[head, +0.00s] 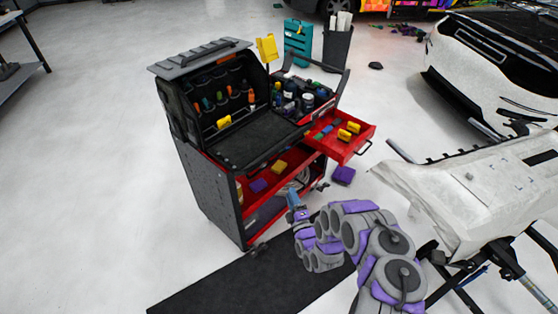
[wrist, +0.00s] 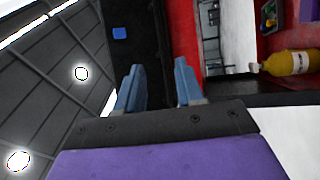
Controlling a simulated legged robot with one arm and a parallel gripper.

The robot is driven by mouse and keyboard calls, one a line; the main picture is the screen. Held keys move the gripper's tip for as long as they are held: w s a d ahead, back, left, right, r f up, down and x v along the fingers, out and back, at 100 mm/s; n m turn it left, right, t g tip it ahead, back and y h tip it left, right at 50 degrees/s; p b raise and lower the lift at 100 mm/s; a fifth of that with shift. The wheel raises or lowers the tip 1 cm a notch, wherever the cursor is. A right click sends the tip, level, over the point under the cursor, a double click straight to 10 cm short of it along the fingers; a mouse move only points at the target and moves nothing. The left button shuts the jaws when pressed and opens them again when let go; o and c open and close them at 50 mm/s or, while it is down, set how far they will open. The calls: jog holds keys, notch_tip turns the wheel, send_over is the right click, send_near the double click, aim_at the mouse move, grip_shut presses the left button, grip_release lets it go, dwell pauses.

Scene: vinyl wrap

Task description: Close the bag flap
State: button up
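A black tool bag or case (head: 240,148) sits on top of a tool cart, with its flap (head: 205,60) standing up and open at the back. Pockets inside the raised flap hold several coloured tools. My gripper (head: 296,202) is low in front of the cart, below and apart from the flap. In the wrist view my gripper (wrist: 157,88) shows two blue fingers held apart with nothing between them. A dark panel and a red surface lie beyond them; I cannot tell whether the flap is in that view.
A red drawer (head: 345,145) sticks out at the cart's right, near my arm. A white car bumper (head: 480,185) on a stand is at the right. A yellow bottle (wrist: 290,63) shows in the wrist view.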

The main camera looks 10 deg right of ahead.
jog(key=b+x, duration=0.6)
jog(key=x, duration=1.1)
jog(key=shift+w+a, duration=0.1)
jog(key=shift+w, duration=0.05)
grip_shut()
dwell(0.5)
